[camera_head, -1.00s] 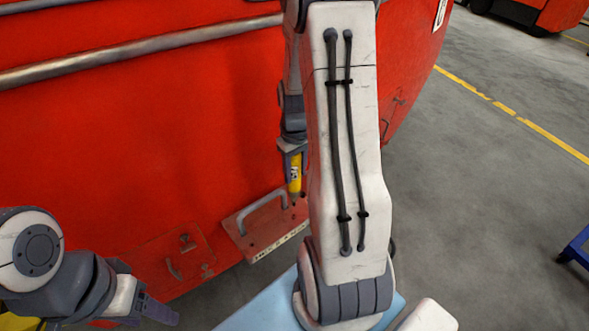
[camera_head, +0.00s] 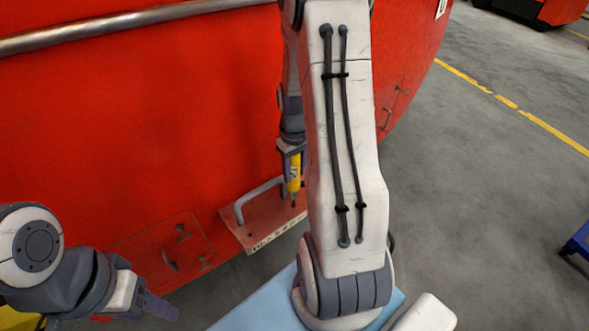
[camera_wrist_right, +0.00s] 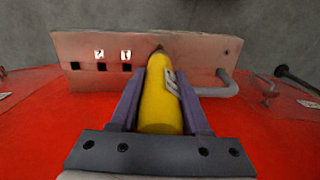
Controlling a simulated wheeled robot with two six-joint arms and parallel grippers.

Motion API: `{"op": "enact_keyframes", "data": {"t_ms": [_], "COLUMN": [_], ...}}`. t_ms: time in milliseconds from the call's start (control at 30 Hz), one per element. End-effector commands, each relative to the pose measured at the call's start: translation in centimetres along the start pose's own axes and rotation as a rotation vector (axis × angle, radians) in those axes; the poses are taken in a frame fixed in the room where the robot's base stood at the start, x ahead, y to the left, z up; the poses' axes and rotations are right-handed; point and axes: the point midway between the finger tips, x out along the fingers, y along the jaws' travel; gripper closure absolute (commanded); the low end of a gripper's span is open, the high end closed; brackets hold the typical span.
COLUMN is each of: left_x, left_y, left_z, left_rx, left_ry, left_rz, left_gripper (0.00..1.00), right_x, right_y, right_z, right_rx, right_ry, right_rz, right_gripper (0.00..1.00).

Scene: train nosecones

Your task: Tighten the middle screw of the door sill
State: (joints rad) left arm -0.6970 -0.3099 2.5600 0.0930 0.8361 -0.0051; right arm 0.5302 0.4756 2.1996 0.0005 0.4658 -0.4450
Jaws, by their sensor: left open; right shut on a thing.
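The door sill (camera_head: 262,222) is a red step plate with a pale marked front edge, jutting from the red train nose. It also shows in the right wrist view (camera_wrist_right: 85,48), with dark square holes and small white labels on its face. My right gripper (camera_head: 292,172) is shut on a yellow screwdriver-like tool (camera_head: 294,182), which also fills the middle of the right wrist view (camera_wrist_right: 160,95). The tool points down, its dark tip at or just above the sill; contact cannot be told. The middle screw is not distinguishable. My left gripper (camera_head: 155,303) is open and empty at lower left.
A grey handle (camera_head: 258,198) rises beside the tool at the sill. A red panel with a small handle (camera_head: 172,262) lies left of the sill. A long grey rail (camera_head: 130,24) crosses the train above. Grey floor (camera_head: 480,200) is open at right.

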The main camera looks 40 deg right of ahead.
Motion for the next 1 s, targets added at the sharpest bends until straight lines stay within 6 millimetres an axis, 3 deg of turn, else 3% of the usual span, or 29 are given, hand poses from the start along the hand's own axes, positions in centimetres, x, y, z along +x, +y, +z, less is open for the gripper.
{"op": "enact_keyframes", "data": {"t_ms": [1000], "left_x": [0.3], "left_y": [-0.02], "left_z": [0.01], "left_rx": [0.0], "left_ry": [0.0], "left_rz": [0.0], "left_gripper": [0.4], "right_x": [0.41], "right_y": [0.01], "right_z": [-0.03], "right_rx": [0.0], "right_ry": [0.001], "right_rz": [0.0], "right_gripper": [1.0]}}
